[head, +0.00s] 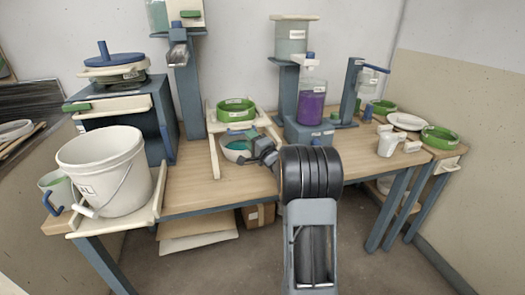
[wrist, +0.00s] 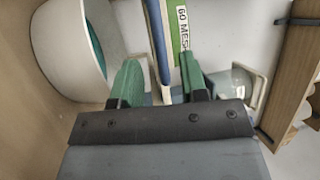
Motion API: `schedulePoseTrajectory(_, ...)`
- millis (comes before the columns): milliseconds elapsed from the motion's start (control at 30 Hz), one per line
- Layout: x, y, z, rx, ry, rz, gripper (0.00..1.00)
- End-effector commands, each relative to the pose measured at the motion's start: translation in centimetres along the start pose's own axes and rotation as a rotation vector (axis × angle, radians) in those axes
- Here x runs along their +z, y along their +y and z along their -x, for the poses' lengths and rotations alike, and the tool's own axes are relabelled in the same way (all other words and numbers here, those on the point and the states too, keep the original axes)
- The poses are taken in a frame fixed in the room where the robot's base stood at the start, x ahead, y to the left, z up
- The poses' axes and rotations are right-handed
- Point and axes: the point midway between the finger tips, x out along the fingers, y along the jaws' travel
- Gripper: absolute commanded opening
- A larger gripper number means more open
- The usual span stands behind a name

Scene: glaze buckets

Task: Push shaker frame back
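The shaker frame (head: 213,150) is a cream frame on the wooden table in the head view, left of my arm. A green sieve ring (head: 236,117) sits at its back part. A white bowl with teal glaze (head: 237,157) stands inside it; the bowl's rim shows at the left of the wrist view (wrist: 97,12). My gripper (head: 243,134) reaches in over the bowl from the right. In the wrist view its green fingers (wrist: 160,72) are apart, with a bluish-white bar and a green "60 MESH" strip (wrist: 178,35) seen between and beyond them. Contact with the frame cannot be told.
A white bucket (head: 107,170) stands at the table's left front. A purple-filled container (head: 311,103) on a blue base is behind and right of my gripper. A blue column (head: 187,90) rises left of the frame.

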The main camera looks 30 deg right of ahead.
Motion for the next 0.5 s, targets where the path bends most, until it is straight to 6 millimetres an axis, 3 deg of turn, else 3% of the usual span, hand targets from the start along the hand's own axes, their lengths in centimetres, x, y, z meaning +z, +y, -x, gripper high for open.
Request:
schedulePoseTrajectory(200,-0.1,-0.1,4.5,0.0,0.002,0.0,0.4)
schedulePoseTrajectory(500,0.0,0.0,8.0,0.0,0.001,0.001,0.4)
